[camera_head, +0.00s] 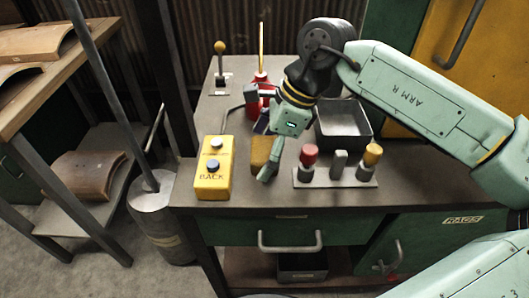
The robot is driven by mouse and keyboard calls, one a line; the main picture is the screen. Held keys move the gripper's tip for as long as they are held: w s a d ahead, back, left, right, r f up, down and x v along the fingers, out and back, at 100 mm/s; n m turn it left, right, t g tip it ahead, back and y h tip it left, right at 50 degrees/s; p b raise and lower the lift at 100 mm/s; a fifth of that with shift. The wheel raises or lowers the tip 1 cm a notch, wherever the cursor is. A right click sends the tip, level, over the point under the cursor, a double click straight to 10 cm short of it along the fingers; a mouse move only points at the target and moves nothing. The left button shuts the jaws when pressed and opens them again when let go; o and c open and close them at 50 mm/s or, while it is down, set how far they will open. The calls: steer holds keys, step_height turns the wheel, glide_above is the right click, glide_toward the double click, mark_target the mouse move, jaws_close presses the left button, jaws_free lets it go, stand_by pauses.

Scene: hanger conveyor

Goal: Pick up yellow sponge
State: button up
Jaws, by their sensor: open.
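A yellow-brown block that looks like the yellow sponge (259,152) lies on the dark workbench, right of the yellow control box. My gripper (265,156) reaches down over it from the upper right. One pale green finger passes in front of the sponge's right side and hides part of it. My gripper is open. Whether a finger touches the sponge cannot be told from this view.
A base with red and yellow knobs (337,178) stands to the right.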

steer(key=c, duration=1)
steer(key=shift+c, duration=0.2)
step_height(320, 180, up, 28)
steer(key=shift+p, duration=0.35)
steer(key=o, duration=0.4)
steer(key=c, duration=0.5)
